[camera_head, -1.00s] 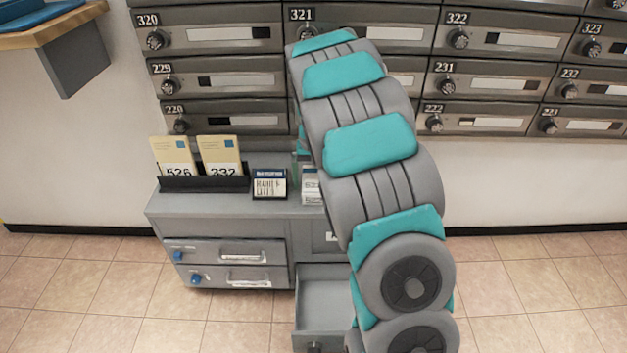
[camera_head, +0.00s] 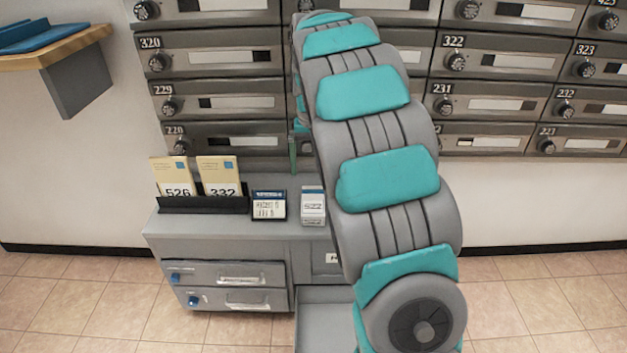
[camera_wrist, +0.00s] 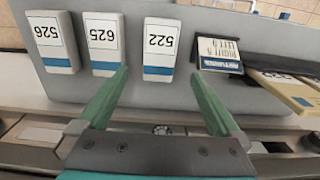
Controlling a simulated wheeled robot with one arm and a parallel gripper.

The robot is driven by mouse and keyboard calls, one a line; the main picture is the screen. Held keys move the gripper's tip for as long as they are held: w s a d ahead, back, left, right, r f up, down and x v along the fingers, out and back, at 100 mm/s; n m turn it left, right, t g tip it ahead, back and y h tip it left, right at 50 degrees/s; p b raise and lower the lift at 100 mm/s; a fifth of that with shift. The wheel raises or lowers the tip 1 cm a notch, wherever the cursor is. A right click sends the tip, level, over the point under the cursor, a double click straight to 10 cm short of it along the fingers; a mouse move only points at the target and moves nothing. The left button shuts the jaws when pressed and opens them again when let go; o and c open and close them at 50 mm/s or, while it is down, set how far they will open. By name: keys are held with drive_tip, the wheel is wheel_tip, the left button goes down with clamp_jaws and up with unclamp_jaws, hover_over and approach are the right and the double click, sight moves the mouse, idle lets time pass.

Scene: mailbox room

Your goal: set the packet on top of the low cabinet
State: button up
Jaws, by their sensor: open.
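The white packet marked 522 (camera_head: 312,207) stands on top of the grey low cabinet (camera_head: 230,237), right of the dark-framed card. In the wrist view the packet (camera_wrist: 159,48) shows its number upside down and a blue band. My gripper (camera_wrist: 160,74) is open, with its green fingers apart on either side of the packet's near end in that view, holding nothing. In the head view one green finger shows above and behind the packet; my arm hides the rest. Similar packets marked 625 (camera_wrist: 104,43) and 526 (camera_wrist: 53,40) stand beside it in the wrist view.
A black holder (camera_head: 203,205) with two yellow envelopes and a small framed card (camera_head: 269,205) occupy the cabinet's left part. A lower drawer (camera_head: 323,312) stands open. Mailboxes (camera_head: 228,62) line the wall behind. A wooden shelf (camera_head: 60,50) juts out at upper left.

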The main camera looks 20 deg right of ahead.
drive_tip(key=s+a+f+n, duration=0.1)
drive_tip(key=s+a, duration=0.3)
drive_tip(key=s, duration=0.9)
drive_tip(key=s+a+f+n+g, duration=0.1)
drive_tip(key=s+a, duration=0.3)
drive_tip(key=s, duration=0.9)
drive_tip(key=s+a+n, duration=0.2)
drive_tip(key=s+a, duration=0.1)
drive_tip(key=s, duration=1)
drive_tip(key=shift+a+f+n+g, duration=0.3)
drive_tip(key=shift+a+f+g, duration=0.1)
drive_tip(key=shift+s, duration=0.1)
